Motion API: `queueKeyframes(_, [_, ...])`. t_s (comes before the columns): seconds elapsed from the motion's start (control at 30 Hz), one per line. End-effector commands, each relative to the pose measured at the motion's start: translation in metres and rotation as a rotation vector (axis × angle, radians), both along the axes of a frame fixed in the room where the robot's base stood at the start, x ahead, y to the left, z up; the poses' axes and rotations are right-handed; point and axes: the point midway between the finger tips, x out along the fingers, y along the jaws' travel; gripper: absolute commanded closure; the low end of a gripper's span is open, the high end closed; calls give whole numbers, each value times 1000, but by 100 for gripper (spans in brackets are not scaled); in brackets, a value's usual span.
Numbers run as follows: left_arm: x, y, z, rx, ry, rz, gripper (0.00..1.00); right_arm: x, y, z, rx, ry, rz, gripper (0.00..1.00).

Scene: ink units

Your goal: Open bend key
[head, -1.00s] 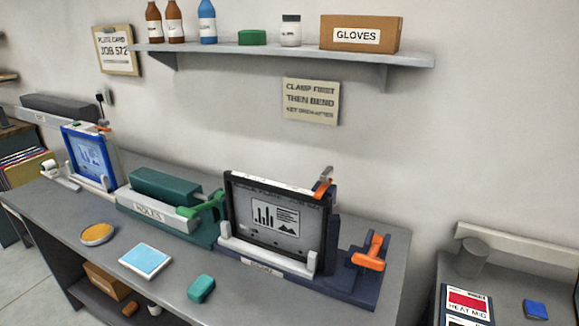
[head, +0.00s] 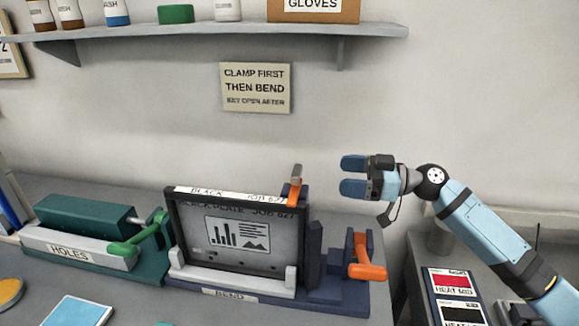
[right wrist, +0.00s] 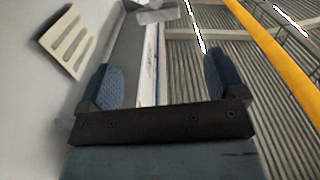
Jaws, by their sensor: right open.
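The bend station (head: 235,296), labelled BEND, is navy with a light front holder and stands mid-bench. It holds a dark-framed black plate (head: 240,240) upright. A small orange lever with a grey tip (head: 293,188) stands at the frame's top right corner. A larger orange handle (head: 365,269) sits on the navy block at the station's right. I cannot tell which orange part is the key. My right gripper (head: 353,175) is open and empty, pointing left, up and right of the plate, apart from both. Its open jaws also show in the right wrist view (right wrist: 160,78). My left gripper is not in view.
The green HOLES punch (head: 90,224) stands left of the bend station. A shelf (head: 230,45) with bottles and a GLOVES box runs above. A sign (head: 255,88) hangs on the wall. A side table at right bears HEAT cards (head: 450,283). Air around the gripper is clear.

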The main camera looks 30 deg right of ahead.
Motion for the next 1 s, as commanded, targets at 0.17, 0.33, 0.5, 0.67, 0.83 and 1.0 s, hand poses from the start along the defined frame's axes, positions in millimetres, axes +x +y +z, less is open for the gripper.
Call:
queueKeyframes(0.17, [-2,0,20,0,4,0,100,24,31,7,2,-1,1,11])
queueKeyframes(0.33, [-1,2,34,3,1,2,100,45,59,6,3,2,-1,11])
queueKeyframes(0.5, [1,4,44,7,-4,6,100,60,79,3,3,3,-1,11])
queueKeyframes(0.67, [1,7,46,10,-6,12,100,67,88,1,1,2,-2,11])
queueKeyframes(0.83, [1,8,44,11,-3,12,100,68,90,-1,0,2,-2,11])
queueKeyframes(1.0, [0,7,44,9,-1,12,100,68,90,-1,0,2,-2,18])
